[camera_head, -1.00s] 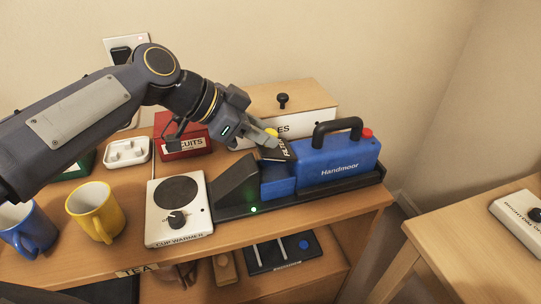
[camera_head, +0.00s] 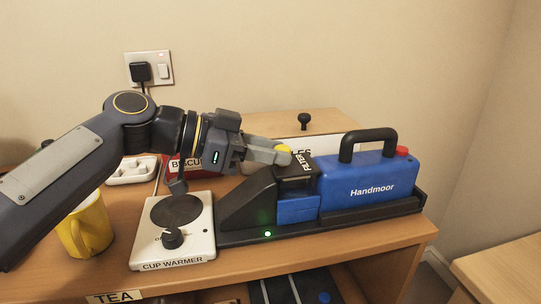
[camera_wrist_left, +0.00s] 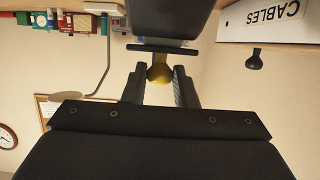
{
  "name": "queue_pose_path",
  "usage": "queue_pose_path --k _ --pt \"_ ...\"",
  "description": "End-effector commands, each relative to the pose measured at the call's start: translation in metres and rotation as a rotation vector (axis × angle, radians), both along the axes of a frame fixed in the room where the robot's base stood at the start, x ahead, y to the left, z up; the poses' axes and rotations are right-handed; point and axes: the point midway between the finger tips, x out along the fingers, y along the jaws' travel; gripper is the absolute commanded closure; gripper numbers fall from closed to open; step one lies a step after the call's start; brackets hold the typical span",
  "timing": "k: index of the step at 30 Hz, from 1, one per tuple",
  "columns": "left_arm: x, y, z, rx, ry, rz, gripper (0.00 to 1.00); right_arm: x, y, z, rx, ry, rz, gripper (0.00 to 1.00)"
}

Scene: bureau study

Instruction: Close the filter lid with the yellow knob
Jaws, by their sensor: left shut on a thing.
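The blue Handmoor handheld vacuum (camera_head: 360,180) sits on its black base (camera_head: 400,210). Its black filter lid (camera_head: 302,167), with white lettering, is at the vacuum's left part, above a blue block (camera_head: 298,207). A dark band shows between lid and block; I cannot tell whether the lid is fully down. The yellow knob (camera_head: 283,156) is at the lid's left edge. My left gripper (camera_head: 283,156) comes in from the left and is shut on the knob. In the left wrist view the knob (camera_wrist_left: 159,71) is between the fingers. My right gripper is out of view.
A cup warmer (camera_head: 195,248) stands left of the base, with a yellow mug (camera_head: 88,228) beyond it. The wall is close behind the shelf unit.

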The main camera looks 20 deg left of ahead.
Motion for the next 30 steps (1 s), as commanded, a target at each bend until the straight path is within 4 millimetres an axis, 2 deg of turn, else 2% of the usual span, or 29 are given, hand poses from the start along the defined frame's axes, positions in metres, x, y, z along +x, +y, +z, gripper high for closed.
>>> queue_pose_path --k 7,8,12,22,30 --pt "0.000 -0.001 0.001 -0.003 0.000 -0.002 1.00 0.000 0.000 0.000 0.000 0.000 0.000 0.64" --pt "0.000 -0.001 0.001 -0.003 0.000 -0.002 0.71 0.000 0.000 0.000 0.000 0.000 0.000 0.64" --pt "0.000 -0.001 0.000 -0.002 0.000 -0.001 0.52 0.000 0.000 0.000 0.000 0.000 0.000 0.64" --pt "-0.002 0.003 0.002 0.000 0.000 0.000 0.52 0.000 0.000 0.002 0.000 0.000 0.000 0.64" --pt "-0.024 0.035 0.017 -0.001 -0.002 0.002 0.52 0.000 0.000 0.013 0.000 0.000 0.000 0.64"
